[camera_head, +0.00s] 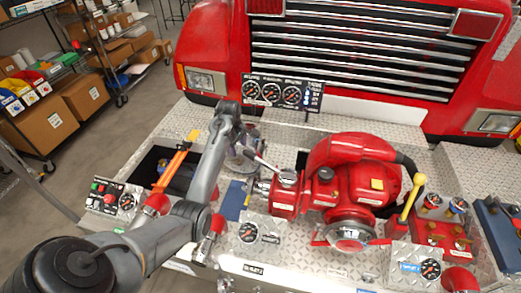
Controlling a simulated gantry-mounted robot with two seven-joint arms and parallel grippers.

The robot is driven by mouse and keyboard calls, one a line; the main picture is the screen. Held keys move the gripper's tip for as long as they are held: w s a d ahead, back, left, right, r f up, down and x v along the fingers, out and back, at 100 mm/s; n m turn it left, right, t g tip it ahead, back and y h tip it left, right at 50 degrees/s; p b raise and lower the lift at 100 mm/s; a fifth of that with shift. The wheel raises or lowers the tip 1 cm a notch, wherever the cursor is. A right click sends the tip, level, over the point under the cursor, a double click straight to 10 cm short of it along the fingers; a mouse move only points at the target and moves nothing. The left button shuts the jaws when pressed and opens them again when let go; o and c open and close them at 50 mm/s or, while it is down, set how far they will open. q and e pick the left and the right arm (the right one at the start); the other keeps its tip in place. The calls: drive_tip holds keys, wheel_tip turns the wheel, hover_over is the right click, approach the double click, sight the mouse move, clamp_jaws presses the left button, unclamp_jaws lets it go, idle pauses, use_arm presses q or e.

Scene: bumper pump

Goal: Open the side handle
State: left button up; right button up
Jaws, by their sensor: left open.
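The red pump (350,175) sits in the middle of the diamond-plate bumper. On its left side is a red valve body (285,192) with a thin silver side handle (266,164) that slants up and left from it. My left arm reaches in from the bottom left. My left gripper (246,153) is at the upper end of the silver handle, close to it. The gripper is open, but its fingers are small and partly hidden, so I cannot tell whether they touch the handle or straddle it. My right gripper is out of view.
A yellow-topped lever (412,197) stands right of the pump. A gauge panel (283,93) is behind, before the red truck grille (360,50). An orange bar (178,162) lies over an open bin left of my arm. Shelves with boxes (85,98) stand at far left.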

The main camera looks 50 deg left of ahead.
sight(247, 152)
use_arm(q)
drive_tip(key=shift+t, duration=0.5)
drive_tip(key=w+f, duration=0.1)
drive_tip(key=f, duration=0.1)
drive_tip(key=w+f, duration=0.2)
drive_tip(key=w+a+f, duration=0.1)
drive_tip(key=f, duration=0.2)
drive_tip(key=shift+w, duration=0.35)
clamp_jaws()
